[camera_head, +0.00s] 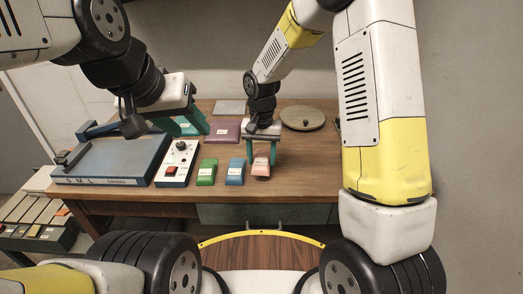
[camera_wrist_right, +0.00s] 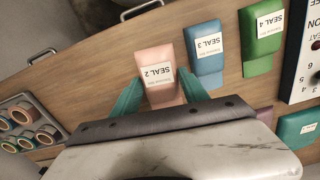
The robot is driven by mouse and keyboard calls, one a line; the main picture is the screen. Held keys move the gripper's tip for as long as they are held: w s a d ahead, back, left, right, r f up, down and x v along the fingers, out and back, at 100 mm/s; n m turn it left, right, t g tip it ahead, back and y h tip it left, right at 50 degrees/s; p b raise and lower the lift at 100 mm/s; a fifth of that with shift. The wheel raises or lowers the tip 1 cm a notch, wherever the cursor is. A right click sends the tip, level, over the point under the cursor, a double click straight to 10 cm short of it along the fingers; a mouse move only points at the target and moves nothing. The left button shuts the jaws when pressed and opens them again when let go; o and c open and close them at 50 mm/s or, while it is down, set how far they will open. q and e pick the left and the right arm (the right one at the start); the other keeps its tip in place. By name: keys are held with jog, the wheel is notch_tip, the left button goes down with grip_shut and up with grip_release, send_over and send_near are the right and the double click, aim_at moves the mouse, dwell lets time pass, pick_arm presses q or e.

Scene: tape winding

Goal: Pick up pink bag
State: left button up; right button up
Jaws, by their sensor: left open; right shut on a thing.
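The pink bag (camera_head: 261,163) lies near the front edge of the table, right of the blue bag. In the right wrist view the pink bag (camera_wrist_right: 156,72) carries a white label reading "SEAL 2". My right gripper (camera_head: 261,154) is shut on the pink bag, with a green finger (camera_wrist_right: 128,98) on each side of it. The bag seems to be at table level; I cannot tell if it is lifted. My left gripper (camera_head: 193,124) is open and empty above the left back part of the table.
A blue bag (camera_head: 235,172) and a green bag (camera_head: 206,172) lie left of the pink one. Further left are a control box (camera_head: 177,163) and a blue sealing machine (camera_head: 110,160). A purple bag (camera_head: 226,131) and a round disc (camera_head: 302,118) lie behind. The table's right front is clear.

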jog(key=s+a+r, duration=0.1)
jog(key=s, duration=1.5)
jog(key=shift+a+r, duration=0.15)
jog(key=shift+a, duration=0.25)
jog(key=shift+w+d, duration=0.1)
